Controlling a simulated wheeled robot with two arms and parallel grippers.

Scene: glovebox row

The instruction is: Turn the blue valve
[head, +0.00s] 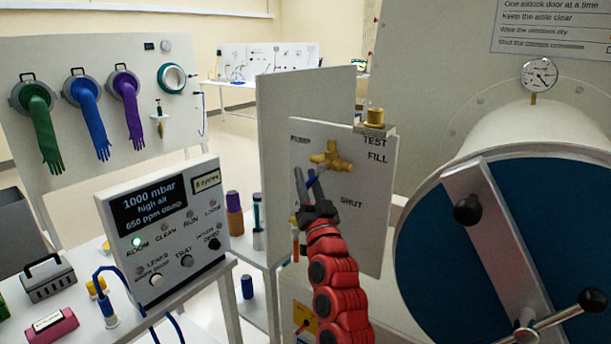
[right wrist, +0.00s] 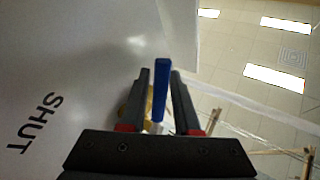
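The blue valve has a brass body (head: 331,157) on a pale upright panel and a thin blue handle (head: 314,182). My right gripper (head: 308,180) is at the handle, with its dark fingers pointing up. In the right wrist view the blue handle (right wrist: 161,88) stands between the two fingers of my right gripper (right wrist: 159,82). A narrow gap shows on each side of the handle, so the fingers are open around it. The brass body is partly hidden behind the fingers in that view. My left gripper is not in view.
The valve panel (head: 362,225) carries the labels TEST, FILL and SHUT. A large round blue door (head: 440,240) with a metal bar is at the right. A display box (head: 160,215) stands on a table at the left, with gloves on a board (head: 100,50) behind.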

